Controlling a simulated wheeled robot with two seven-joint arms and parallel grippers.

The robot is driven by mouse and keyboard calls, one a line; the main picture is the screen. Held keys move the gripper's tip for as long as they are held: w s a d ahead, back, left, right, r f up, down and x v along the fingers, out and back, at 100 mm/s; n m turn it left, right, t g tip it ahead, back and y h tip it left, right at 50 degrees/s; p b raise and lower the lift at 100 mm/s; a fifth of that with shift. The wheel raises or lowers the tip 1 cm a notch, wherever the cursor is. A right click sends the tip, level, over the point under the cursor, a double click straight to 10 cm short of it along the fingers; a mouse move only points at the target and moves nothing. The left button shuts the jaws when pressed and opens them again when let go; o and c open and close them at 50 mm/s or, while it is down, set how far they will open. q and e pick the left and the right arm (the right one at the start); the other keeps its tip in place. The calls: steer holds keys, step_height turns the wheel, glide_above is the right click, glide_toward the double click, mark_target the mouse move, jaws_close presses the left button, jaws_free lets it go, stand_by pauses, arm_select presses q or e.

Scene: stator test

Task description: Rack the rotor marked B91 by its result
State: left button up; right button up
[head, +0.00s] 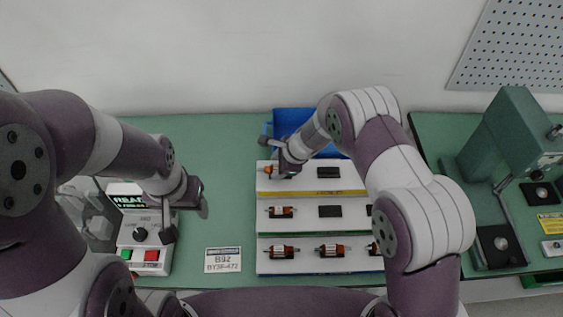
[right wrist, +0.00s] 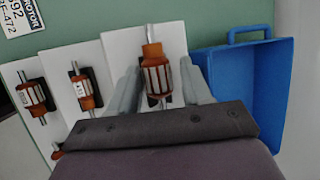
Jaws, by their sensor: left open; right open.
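The three-step white rack (head: 262,224) stands mid-table. My right gripper (right wrist: 158,66) is open at its top step, with one finger on each side of a copper-and-white rotor (right wrist: 156,78); whether they touch it I cannot tell. That rotor shows partly in the head view (head: 270,172). Other rotors lie on the middle step (head: 281,212) and the bottom step (head: 281,252). A white card (head: 222,260) appears to read B92. My left gripper (head: 186,222) is open beside the tester (head: 140,236), whose green display is partly hidden.
A blue bin (head: 290,120) stands behind the rack; its handle shows in the right wrist view (right wrist: 250,34). Dark empty places show on the top step (head: 328,172) and middle step (head: 330,211). A green press (head: 510,135) stands right.

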steer(key=shift+s+d+f+g, duration=0.2)
steer(key=shift+s+f+g, duration=0.15)
steer(key=shift+s, duration=0.2)
steer(key=v, duration=0.3)
steer(key=shift+w+r+b, duration=0.3)
steer(key=shift+r+b, duration=0.1)
arm_select(q)
steer(key=shift+w+f, duration=0.3)
steer(key=shift+f, duration=0.45)
arm_select(e)
steer(key=v, duration=0.9)
steer(key=shift+r, duration=0.15)
arm_select(q)
steer(key=shift+s, duration=0.1)
arm_select(e)
steer(key=shift+s+a, duration=0.1)
steer(key=shift+s, duration=0.05)
